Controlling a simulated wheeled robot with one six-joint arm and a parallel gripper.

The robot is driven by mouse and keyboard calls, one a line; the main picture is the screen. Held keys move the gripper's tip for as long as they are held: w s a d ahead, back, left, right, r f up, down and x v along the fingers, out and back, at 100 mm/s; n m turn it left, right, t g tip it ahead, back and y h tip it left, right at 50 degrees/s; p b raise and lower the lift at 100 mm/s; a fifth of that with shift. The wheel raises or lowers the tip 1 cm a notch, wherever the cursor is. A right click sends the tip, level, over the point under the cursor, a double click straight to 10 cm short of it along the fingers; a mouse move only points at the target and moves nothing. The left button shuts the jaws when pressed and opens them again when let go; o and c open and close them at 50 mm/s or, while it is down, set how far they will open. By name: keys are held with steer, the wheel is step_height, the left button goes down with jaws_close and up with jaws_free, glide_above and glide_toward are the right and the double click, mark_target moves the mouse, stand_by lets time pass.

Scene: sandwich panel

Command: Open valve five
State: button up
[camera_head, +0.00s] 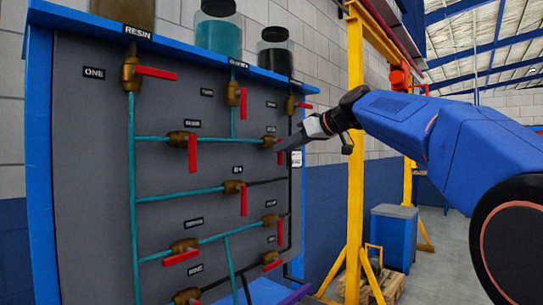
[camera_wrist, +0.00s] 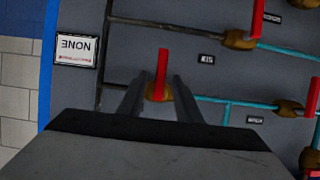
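My gripper (camera_head: 283,143) reaches in from the right to a brass valve (camera_head: 269,142) with a red handle in the right column of the panel. In the wrist view, which is upside down, this red handle (camera_wrist: 162,72) stands between my two dark fingers (camera_wrist: 161,97), with visible gaps on both sides. The fingers are open, one on each side of the valve. The handle points down the panel, across the horizontal pipe. The label by this valve is too small to read, so I cannot tell its number.
The grey panel (camera_head: 80,160) carries several other valves with red handles, such as the one marked ONE (camera_head: 155,72). Jars (camera_head: 219,35) stand on top. A yellow frame (camera_head: 356,160) stands close on the right, with a blue bin (camera_head: 393,240) beyond it.

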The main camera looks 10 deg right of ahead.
steer(key=x, duration=0.6)
steer(key=shift+w+a+f, duration=0.2)
steer(key=shift+w, duration=0.1)
jaws_close()
